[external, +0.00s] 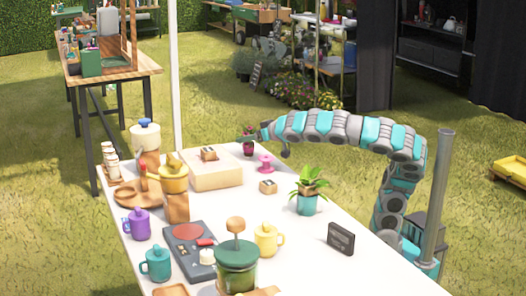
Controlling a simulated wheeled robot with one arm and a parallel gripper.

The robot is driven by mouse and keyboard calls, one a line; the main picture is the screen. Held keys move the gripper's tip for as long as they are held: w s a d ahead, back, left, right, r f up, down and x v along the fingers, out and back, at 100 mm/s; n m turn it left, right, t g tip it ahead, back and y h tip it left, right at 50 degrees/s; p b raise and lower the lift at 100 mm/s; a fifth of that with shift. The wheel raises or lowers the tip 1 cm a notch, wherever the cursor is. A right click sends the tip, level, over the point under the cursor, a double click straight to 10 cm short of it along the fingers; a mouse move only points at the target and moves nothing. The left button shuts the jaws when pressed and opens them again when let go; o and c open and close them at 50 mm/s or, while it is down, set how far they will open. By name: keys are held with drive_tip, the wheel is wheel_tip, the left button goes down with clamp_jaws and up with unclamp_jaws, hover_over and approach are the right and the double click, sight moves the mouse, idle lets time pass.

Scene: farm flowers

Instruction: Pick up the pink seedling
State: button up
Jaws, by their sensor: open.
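A small plant in a dark pinkish-red pot (249,149) stands near the far edge of the white table; it looks like the pink seedling, though it is small in this view. My gripper (263,145) is at the end of my teal and grey arm, which reaches in from the right. It is open, close to the plant and a little above the table. One finger overlaps the plant's leaves in the picture; I cannot tell whether it touches them. Nothing shows held between the fingers.
A pink spool-like object (265,162) and a small wooden block (268,187) stand nearby. A light box (213,170) is to the left. A green plant in a teal pot (306,203) stands right of these. Mugs and jars crowd the near left.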

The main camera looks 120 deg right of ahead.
drive_tip(key=x, duration=0.3)
drive_tip(key=shift+w+d+f, duration=0.1)
drive_tip(key=shift+w, duration=0.05)
clamp_jaws()
idle(0.3)
